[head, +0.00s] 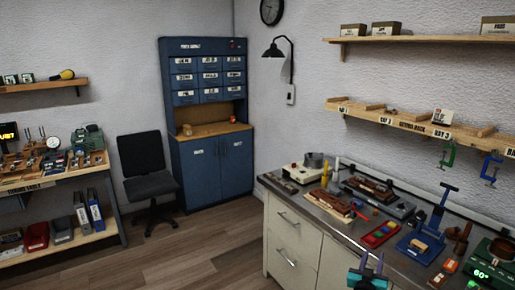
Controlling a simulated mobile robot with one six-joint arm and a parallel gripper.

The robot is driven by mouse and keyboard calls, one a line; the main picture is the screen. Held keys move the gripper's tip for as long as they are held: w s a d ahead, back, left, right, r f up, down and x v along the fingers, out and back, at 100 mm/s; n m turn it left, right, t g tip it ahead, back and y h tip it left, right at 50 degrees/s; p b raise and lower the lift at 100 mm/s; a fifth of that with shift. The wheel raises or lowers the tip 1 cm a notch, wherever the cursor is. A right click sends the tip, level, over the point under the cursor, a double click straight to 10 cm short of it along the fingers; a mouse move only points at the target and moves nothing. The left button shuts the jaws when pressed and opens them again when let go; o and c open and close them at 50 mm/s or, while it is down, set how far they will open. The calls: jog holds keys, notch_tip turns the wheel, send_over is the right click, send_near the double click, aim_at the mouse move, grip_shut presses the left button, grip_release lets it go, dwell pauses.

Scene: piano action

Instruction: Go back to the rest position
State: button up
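What looks like my gripper (368,275) shows at the bottom edge of the head view, in front of the white bench cabinet. Only a small teal and dark part of it is in the picture. No held object can be made out.
A workbench (318,203) with tools, wooden parts and a blue press (425,240) runs along the right. A blue cabinet (213,170), a black chair (148,180) and a shelving bench (85,250) stand farther back. The wooden floor (200,250) between them is clear.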

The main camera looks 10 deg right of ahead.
jog(key=w+a+f+n+g+y, duration=0.1)
jog(key=a+f+n+y, duration=0.15)
jog(key=a+f, duration=0.55)
jog(key=w+a+f+n+y+b, duration=0.1)
jog(key=a+f+y, duration=0.3)
jog(key=a+f, duration=0.4)
jog(key=w+a+f+n+g+y, duration=0.1)
jog(key=w+a+f+n+y, duration=0.15)
jog(key=a+f, duration=0.55)
jog(key=s+a+f+n+g+y, duration=0.1)
jog(key=s+a+f, duration=0.2)
jog(key=a, duration=0.2)
jog(key=s+a+f+g+y, duration=0.1)
jog(key=s+a+f+y, duration=0.1)
jog(key=a+f, duration=0.25)
jog(key=s+a+f+n+g, duration=0.1)
jog(key=s+a+f+g, duration=0.25)
jog(key=s, duration=0.25)
jog(key=s+a+f+g+y+b, duration=0.1)
jog(key=s+a+f+g, duration=0.15)
jog(key=s+f, duration=0.2)
jog(key=s+a+f+n+g, duration=0.1)
jog(key=s+a+f+g, duration=0.15)
jog(key=s, duration=0.45)
jog(key=s+r+m+g, duration=0.1)
jog(key=s+g, duration=0.5)
jog(key=s, duration=1)
jog(key=shift+d+m+g, duration=0.3)
jog(key=shift+m+g, duration=0.05)
jog(key=shift+m, duration=0.15)
